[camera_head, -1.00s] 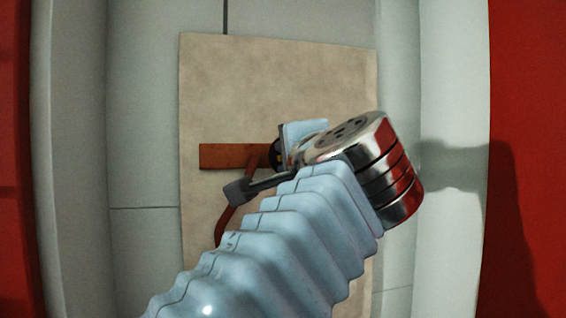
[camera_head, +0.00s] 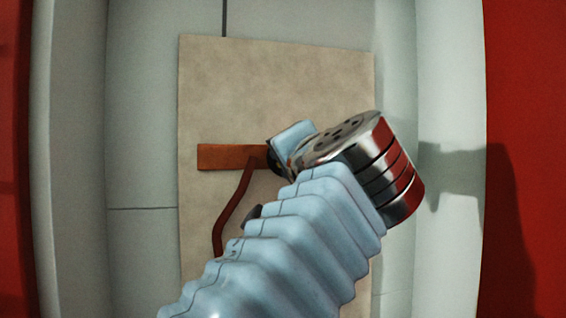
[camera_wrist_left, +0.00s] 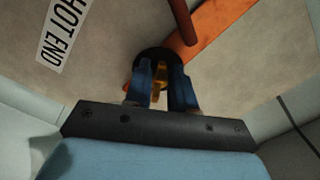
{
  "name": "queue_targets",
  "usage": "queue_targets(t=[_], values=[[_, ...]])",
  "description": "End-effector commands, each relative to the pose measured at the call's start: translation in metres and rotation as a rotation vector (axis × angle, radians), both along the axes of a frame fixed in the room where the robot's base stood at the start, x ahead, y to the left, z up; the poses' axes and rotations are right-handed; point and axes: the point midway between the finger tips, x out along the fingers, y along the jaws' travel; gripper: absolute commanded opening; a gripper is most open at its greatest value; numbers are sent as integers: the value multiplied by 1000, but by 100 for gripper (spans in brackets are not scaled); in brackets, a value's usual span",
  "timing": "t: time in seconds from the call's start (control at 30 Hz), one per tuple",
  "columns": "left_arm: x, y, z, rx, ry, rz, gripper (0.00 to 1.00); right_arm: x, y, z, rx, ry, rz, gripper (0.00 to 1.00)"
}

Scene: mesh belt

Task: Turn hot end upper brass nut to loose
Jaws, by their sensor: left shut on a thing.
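The brass nut (camera_wrist_left: 159,82) shows as a small yellow-gold piece in the left wrist view, in front of a dark round fitting (camera_wrist_left: 152,56). My left gripper (camera_wrist_left: 160,88) is shut on it, with one blue finger on each side. In the head view the nut is hidden behind my left wrist. A copper-coloured bar (camera_head: 232,157) runs left from the fitting, and a reddish-brown tube (camera_head: 232,207) bends down from it. The tube also shows in the left wrist view (camera_wrist_left: 182,18). My right gripper is not in view.
A beige board (camera_head: 225,85) lies behind the fitting. A "HOT END" label (camera_wrist_left: 64,30) is on it in the left wrist view. Pale walls (camera_head: 440,80) and red panels (camera_head: 525,80) flank the board. Upper board area is clear.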

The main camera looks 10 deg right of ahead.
Motion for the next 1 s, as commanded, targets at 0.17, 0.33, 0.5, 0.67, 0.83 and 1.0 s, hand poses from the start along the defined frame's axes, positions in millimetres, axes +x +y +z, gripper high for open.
queue_targets(t=[0.17, 0.33, 0.5, 0.67, 0.83, 1.0], values=[[0, -1, -3, 2, 8, 1, 0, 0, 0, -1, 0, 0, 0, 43], [0, -1, -3, 3, 6, 0, 34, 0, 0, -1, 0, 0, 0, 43], [0, -1, -2, 2, 4, 0, 34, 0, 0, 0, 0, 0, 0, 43], [-8, -1, -2, 1, 2, -2, 34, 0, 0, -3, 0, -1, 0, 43], [-42, -3, -3, 1, 1, -5, 34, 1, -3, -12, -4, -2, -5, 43], [-85, -5, -3, 1, 3, -5, 34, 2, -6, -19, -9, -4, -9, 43]])
